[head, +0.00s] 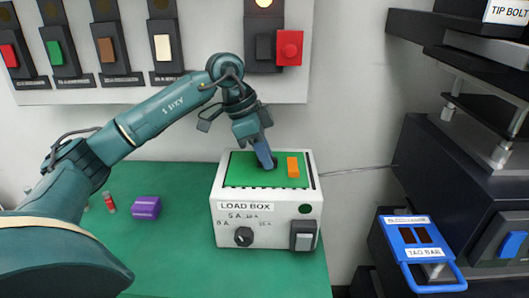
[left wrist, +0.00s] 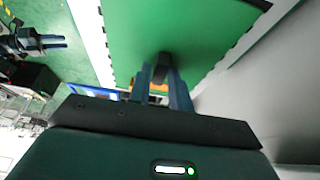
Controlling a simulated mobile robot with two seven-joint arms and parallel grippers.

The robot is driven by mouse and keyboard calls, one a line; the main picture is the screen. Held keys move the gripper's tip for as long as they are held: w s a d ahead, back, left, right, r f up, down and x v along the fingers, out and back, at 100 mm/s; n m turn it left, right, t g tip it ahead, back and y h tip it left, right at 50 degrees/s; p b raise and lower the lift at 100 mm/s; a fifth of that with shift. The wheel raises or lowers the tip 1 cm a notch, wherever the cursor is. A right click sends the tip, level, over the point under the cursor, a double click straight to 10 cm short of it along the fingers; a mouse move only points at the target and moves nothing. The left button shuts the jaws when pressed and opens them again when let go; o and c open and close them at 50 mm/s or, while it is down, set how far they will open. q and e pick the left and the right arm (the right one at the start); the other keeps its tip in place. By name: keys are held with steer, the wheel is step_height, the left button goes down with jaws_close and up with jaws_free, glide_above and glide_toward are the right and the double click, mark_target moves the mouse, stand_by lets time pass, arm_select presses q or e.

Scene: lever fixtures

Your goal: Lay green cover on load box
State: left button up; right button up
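The load box (head: 228,232) is a white box with a labelled front, standing on the green table. The green cover (head: 239,170) lies over its top face, looking flat and roughly in line with the edges; whether it touches all round I cannot tell. An orange block (head: 293,167) shows on the cover's right part. My right gripper (left wrist: 55,42) shows small at the left of that view.
A purple block (head: 146,207) and a red-capped item (head: 109,204) lie left of the box on the green table (head: 180,250). A panel of switches (head: 210,40) hangs behind. Dark shelves (head: 450,165) and a blue-handled tag bar unit (head: 418,240) stand at the right.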

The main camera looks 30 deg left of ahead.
arm_select(q)
steer(key=o, duration=0.3)
steer(key=v, duration=1.2)
steer(key=shift+d+r+p, duration=0.1)
steer(key=shift+r+p, duration=0.05)
steer(key=shift+p, duration=0.2)
